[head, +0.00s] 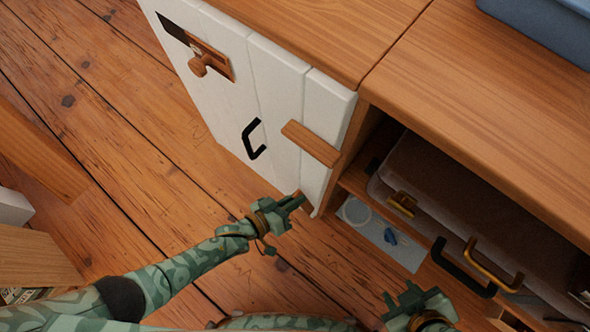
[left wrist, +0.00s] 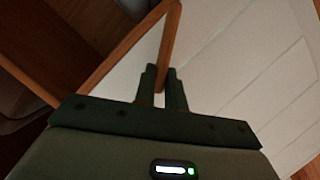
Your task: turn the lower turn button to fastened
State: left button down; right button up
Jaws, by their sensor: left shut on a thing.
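The white plank cabinet door (head: 232,75) is in the head view. The lower turn button (head: 305,206) is at the door's lower edge, mostly hidden by my left gripper (head: 297,199). In the left wrist view a narrow wooden bar, the lower turn button (left wrist: 173,38), runs down between the fingertips of my left gripper (left wrist: 164,72), which is shut on it. My right gripper (head: 412,296) is at the bottom right, away from the door; its jaw gap is unclear.
A black handle (head: 253,139) and a wooden latch with a knob (head: 199,62) are on the door. Right of it, an open shelf (head: 357,183) holds cases with handles (head: 440,195). A blue bin (head: 545,25) stands on the cabinet top.

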pick_arm(q)
jog(key=shift+a+f, duration=0.1)
pick_arm(e)
jog(key=shift+a+r, duration=0.1)
jog(key=shift+a, duration=0.05)
pick_arm(q)
jog(key=c, duration=1.5)
grip_release()
jog(key=shift+o, duration=0.2)
pick_arm(e)
jog(key=shift+w, duration=0.1)
